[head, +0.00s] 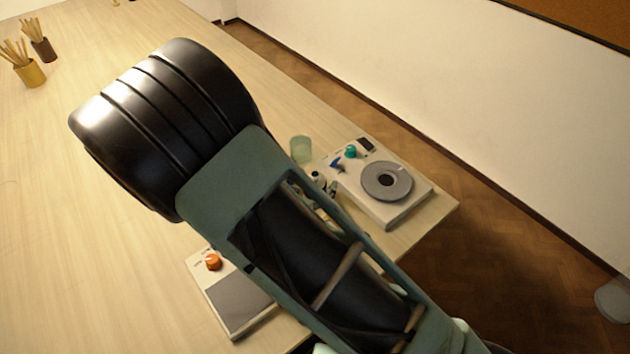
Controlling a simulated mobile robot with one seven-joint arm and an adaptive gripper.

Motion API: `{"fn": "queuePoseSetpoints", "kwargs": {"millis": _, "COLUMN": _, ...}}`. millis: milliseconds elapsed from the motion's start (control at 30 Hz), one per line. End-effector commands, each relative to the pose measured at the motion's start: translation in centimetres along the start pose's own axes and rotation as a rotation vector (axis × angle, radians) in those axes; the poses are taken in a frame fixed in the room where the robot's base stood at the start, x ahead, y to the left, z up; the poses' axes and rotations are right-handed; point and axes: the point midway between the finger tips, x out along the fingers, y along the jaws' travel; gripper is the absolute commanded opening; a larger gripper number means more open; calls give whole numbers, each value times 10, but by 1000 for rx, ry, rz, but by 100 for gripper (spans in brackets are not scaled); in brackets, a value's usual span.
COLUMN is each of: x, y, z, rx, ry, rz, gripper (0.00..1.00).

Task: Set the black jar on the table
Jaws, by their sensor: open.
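The pale wooden table (50,200) fills the left and middle of the head view. My own arm, with a large black ridged joint and a grey-green link, crosses the middle and covers much of the tabletop. I see no black jar that I can make out for certain. A small dark-and-white cluster (318,180) shows at the arm's right edge, partly hidden, and I cannot tell what it is. My gripper is not in view.
Near the table's right edge stand a pale green cup (301,150) and a white device with a grey disc (405,200). A device with an orange knob (213,262) lies at the front. Stick-filled yellow (30,74) and brown (43,50) cups stand far left. The left tabletop is clear.

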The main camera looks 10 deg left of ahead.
Motion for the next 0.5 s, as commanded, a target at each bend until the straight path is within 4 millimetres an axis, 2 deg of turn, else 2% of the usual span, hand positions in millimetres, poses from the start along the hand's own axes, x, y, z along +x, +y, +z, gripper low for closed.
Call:
{"fn": "queuePoseSetpoints", "kwargs": {"millis": 300, "x": -68, "y": -1, "z": 1, "rx": 0, "ry": -1, "rz": -4, "gripper": 58}}
{"fn": "queuePoseSetpoints", "kwargs": {"millis": 500, "x": -100, "y": -1, "z": 0, "rx": -1, "ry": 0, "rz": -2, "gripper": 58}}
